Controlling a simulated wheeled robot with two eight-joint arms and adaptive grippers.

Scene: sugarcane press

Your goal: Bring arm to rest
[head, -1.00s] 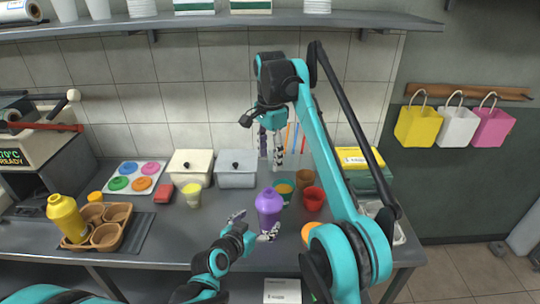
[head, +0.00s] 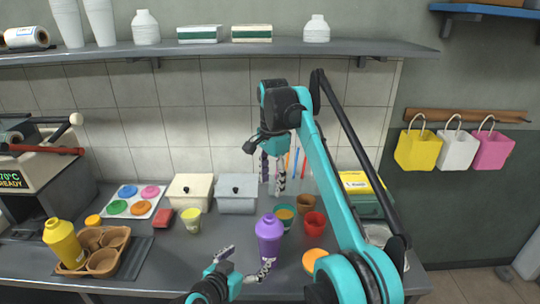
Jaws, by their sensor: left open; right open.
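My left gripper (head: 242,264) is low in the head view, open, with its two fingers spread just in front of the purple shaker bottle (head: 269,240). The bottle stands upright on the counter; one fingertip is close to its base, and I cannot tell whether they touch. My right gripper (head: 272,172) hangs from the raised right arm, pointing down in front of the tiled wall, open and empty. Its fingers are above and behind the cups. The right arm's links hide part of the counter's right side.
The counter (head: 180,262) holds a brown cup carrier (head: 103,261), a yellow shaker (head: 63,243), a yellow cup (head: 191,219), a red cup (head: 314,223) and two lidded containers (head: 237,193). A shelf (head: 220,49) runs above. Bags (head: 418,149) hang at right.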

